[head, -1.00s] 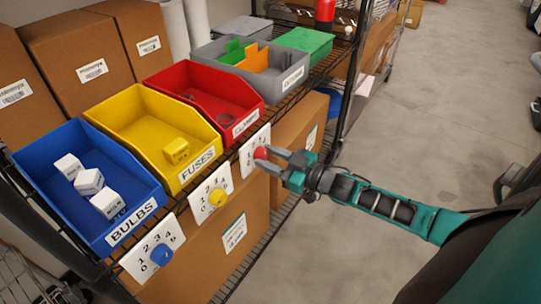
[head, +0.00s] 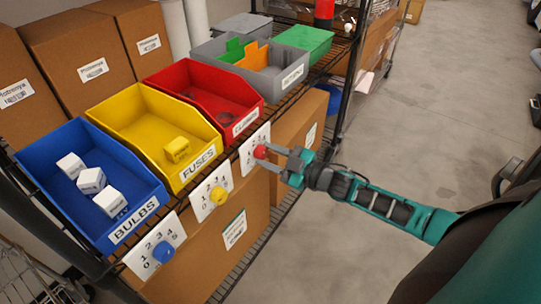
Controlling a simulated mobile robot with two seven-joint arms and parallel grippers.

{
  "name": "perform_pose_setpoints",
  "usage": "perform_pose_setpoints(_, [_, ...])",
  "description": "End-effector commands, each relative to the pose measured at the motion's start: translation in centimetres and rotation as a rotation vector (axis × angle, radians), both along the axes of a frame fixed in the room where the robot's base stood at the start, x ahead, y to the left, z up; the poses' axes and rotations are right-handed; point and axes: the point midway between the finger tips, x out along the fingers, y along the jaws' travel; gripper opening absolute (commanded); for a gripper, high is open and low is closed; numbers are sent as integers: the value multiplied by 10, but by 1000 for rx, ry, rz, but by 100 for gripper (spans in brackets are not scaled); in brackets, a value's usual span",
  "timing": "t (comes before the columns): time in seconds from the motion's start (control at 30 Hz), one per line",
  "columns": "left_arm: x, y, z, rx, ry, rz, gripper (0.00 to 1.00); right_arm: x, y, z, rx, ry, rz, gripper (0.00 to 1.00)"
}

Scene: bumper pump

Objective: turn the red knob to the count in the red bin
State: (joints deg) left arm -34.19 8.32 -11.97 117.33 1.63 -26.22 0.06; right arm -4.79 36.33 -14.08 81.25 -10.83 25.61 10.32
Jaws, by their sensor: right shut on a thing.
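The red knob (head: 261,152) sits on a white number plate (head: 249,140) on the shelf front below the red bin (head: 187,77). My right gripper (head: 268,153) is shut on the red knob. The red bin's label is partly readable, and dark round items (head: 224,106) lie inside it; some may be hidden by the front wall. The yellow bin (head: 128,105) holds one yellow box (head: 177,149). The blue bin (head: 64,150) holds three white boxes. My left gripper is not in view.
A yellow knob (head: 218,195) and a blue knob (head: 163,252) sit on their own plates to the left. A grey bin (head: 213,48) with green and orange pieces stands behind the red bin. Cardboard boxes line the back.

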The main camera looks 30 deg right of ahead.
Motion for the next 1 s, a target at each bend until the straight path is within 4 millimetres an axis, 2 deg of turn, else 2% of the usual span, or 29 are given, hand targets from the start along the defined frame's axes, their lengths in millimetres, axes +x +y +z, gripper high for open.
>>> perform_pose_setpoints(0.1, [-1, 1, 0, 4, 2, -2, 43, 0, 0, 0, 1, 1, 1, 8])
perform_pose_setpoints(0.13, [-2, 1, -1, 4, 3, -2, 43, 0, 0, 0, 1, 1, 1, 40])
perform_pose_setpoints(0.37, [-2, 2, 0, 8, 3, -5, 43, 0, 0, 0, 2, 1, 1, 62])
perform_pose_setpoints(0.73, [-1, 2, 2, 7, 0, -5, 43, -6, -2, 0, 2, 3, 0, 64])
perform_pose_setpoints(0.87, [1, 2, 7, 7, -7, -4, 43, -21, -9, 0, 3, 6, -1, 64])
perform_pose_setpoints(1.0, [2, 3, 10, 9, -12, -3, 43, -47, -21, 2, 0, 7, 0, 64])
